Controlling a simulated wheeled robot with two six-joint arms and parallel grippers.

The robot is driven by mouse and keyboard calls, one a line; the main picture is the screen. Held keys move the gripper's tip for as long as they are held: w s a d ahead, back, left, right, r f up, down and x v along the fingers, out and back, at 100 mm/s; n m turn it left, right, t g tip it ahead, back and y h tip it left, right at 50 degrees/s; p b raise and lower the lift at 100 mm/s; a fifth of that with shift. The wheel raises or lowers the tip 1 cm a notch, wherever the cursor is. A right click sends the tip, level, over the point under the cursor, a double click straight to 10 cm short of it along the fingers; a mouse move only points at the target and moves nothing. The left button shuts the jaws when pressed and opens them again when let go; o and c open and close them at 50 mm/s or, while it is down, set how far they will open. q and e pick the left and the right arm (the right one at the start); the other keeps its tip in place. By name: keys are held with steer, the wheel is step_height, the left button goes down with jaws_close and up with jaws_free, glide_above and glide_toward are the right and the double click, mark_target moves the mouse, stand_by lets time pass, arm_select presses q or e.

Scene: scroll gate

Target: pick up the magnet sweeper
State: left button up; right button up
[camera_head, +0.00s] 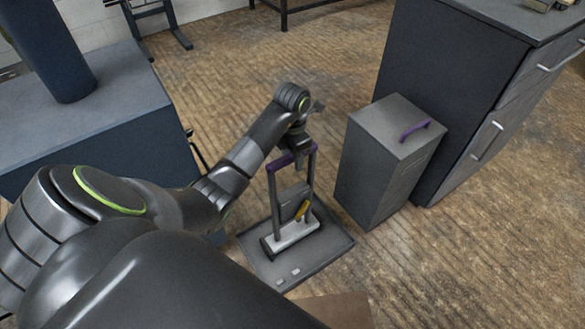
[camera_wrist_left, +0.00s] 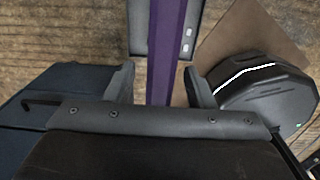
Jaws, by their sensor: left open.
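The magnet sweeper (camera_head: 291,236) stands upright on a flat grey tray (camera_head: 262,262). It has two grey posts, a purple crossbar handle (camera_head: 279,163) on top, a pale bar at the bottom, and a grey block with a yellow part between the posts. My left gripper (camera_head: 298,152) is at the handle, pointing down. In the left wrist view the purple handle (camera_wrist_left: 165,50) runs between the two open fingers (camera_wrist_left: 161,84), with a gap visible on each side. My right gripper is not in view.
A grey box with a purple handle (camera_head: 377,165) stands right of the tray, beside a dark cabinet (camera_head: 450,90). A blue-grey block (camera_head: 110,100) is at the left. A brown mat (camera_head: 340,309) lies in front. Wooden floor is open behind and at the lower right.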

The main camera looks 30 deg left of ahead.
arm_select(q)
steer(key=shift+f, duration=0.25)
steer(key=c, duration=1.1)
steer(key=shift+w+r, duration=0.1)
steer(key=shift+r, duration=0.05)
jaws_close()
